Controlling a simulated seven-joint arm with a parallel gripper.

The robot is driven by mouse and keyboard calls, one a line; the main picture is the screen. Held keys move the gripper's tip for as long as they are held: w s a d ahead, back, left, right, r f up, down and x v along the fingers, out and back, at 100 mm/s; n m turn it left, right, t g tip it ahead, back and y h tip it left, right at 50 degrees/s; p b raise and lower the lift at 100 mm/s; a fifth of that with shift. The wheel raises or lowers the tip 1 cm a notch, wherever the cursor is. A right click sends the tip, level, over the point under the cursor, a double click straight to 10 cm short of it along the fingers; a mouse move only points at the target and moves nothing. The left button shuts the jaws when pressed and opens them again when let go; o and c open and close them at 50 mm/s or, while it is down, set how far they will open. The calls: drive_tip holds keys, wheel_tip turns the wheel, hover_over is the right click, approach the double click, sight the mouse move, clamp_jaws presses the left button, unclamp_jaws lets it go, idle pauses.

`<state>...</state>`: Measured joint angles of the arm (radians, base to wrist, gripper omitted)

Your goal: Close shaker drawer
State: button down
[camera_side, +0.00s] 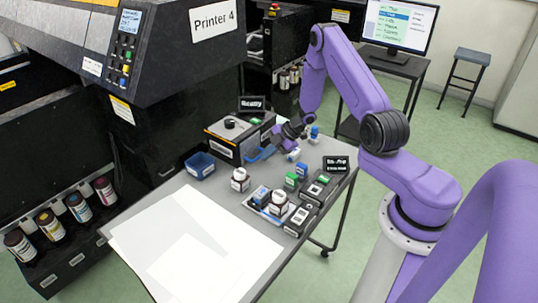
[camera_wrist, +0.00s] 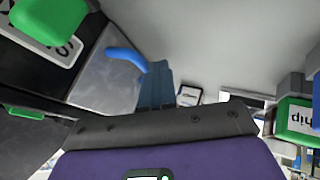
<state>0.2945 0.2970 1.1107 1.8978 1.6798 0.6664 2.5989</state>
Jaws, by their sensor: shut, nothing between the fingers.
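The shaker (camera_side: 232,138) is a dark box with a light front at the back of the table, under a sign reading "Ready". Its blue drawer handle (camera_side: 262,154) shows at its right side; in the wrist view the blue handle (camera_wrist: 125,57) curves out from a grey panel (camera_wrist: 103,80). How far the drawer stands out is hard to tell. My gripper (camera_side: 277,147) is low beside the handle. In the wrist view its bluish fingers (camera_wrist: 157,84) are together and empty, at the handle's right end. I cannot tell whether they touch it.
A blue open bin (camera_side: 199,166) and a white bottle (camera_side: 240,179) stand in front of the shaker. A tray with bottles (camera_side: 272,203) and green-and-dark boxes (camera_side: 320,187) stand to the right. A green "ship" block (camera_wrist: 297,117) is at the wrist view's right. White sheets (camera_side: 190,245) cover the table's front.

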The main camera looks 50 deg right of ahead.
drive_tip(key=shift+w, duration=0.25)
